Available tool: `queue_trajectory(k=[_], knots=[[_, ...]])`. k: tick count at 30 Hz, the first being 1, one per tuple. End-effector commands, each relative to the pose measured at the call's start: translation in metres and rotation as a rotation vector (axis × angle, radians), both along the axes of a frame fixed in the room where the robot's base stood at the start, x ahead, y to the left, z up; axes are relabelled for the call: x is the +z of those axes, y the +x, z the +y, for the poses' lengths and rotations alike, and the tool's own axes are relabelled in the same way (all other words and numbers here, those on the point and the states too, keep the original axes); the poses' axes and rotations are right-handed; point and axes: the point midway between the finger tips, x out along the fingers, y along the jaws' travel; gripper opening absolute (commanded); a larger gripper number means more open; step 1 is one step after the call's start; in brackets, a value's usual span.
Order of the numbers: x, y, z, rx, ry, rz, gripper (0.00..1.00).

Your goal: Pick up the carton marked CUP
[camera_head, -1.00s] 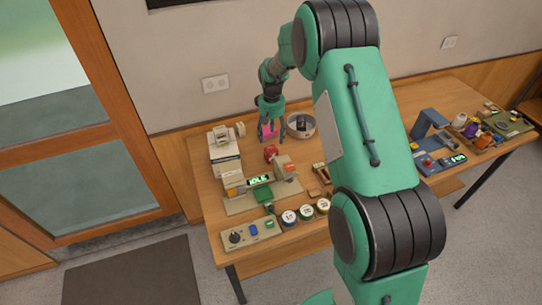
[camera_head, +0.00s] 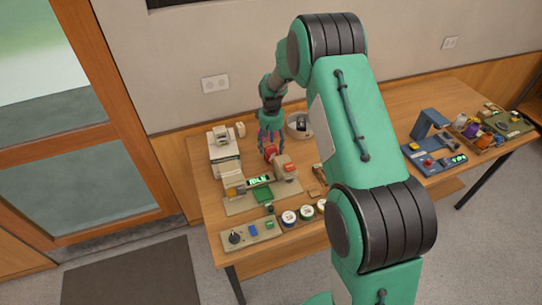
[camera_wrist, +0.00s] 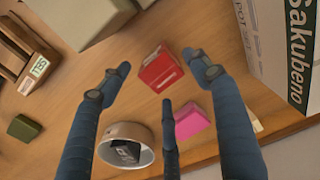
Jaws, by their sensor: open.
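No marking CUP is readable in these frames. A small red carton (camera_wrist: 160,70) with a pale label stands on the wooden table in the wrist view; in the head view the red carton (camera_head: 270,151) is at my fingertips. My gripper (camera_head: 270,146) is open and empty, its fingers (camera_wrist: 157,70) spread around the red carton's place in the wrist view; whether they touch it I cannot tell. A pink block (camera_wrist: 193,122) lies beside the carton, partly behind a finger.
A round bowl (camera_wrist: 104,150) with a dark item inside stands near the fingers. A large white box marked Sakubeno (camera_wrist: 258,60) is at the right in the wrist view. In the head view, a device displaying IDLE (camera_head: 258,181) and several round tins (camera_head: 289,217) are nearer the front.

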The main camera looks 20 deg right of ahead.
Motion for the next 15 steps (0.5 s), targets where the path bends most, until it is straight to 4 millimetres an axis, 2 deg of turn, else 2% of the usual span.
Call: queue_trajectory(k=[9, 15], knots=[[-0.037, 0.0, 0.002, 0.0, 0.0, 0.001, 0.62], [-0.044, 0.0, 0.002, 0.0, 0.0, 0.0, 0.62]])
